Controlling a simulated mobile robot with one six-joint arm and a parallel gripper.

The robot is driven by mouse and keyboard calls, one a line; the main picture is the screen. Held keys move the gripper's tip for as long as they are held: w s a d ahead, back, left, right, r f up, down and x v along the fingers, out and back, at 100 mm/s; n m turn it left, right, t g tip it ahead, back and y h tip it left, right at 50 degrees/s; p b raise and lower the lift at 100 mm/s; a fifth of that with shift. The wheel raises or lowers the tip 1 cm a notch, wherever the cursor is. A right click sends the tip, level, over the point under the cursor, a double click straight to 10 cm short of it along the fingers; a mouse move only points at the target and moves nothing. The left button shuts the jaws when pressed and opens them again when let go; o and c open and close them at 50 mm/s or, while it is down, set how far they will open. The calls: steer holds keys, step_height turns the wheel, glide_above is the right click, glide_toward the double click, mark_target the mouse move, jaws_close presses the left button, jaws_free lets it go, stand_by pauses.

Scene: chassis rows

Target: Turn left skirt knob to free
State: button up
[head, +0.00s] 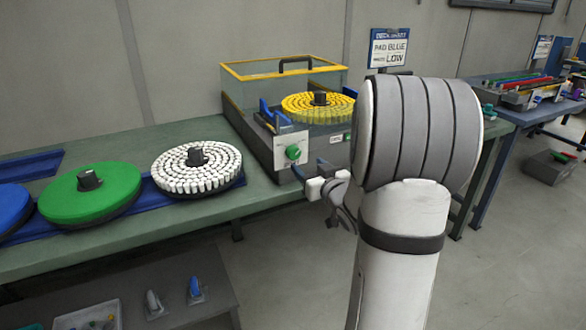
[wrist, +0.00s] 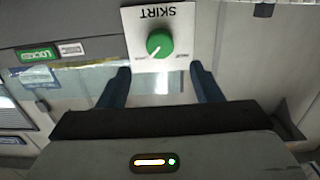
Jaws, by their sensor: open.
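The skirt knob is a round green knob (head: 293,152) on a white plate (head: 285,143) at the front left of the machine. In the wrist view the knob (wrist: 160,43) shows upside down under the word SKIRT, its white pointer mark aimed at the lower left. My gripper (head: 325,187) is below and right of the knob in the head view. In the wrist view my gripper (wrist: 159,72) is open, its two dark blue fingers apart, with the knob beyond and between them, not visibly touched.
The machine's yellow-edged clear cover (head: 285,72) stands behind a yellow brush disc (head: 318,106). A white brush disc (head: 196,168) and a green disc (head: 90,192) lie left on the bench (head: 130,135). A green LOCKED tag (wrist: 38,55) is beside the plate. My arm hides the machine's right side.

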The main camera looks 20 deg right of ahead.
mark_target(296, 153)
steer(key=w, duration=0.7)
steer(key=shift+w+a+f, duration=0.1)
steer(key=shift+w+a, duration=0.05)
steer(key=shift+w, duration=0.25)
steer(key=shift+c, duration=0.6)
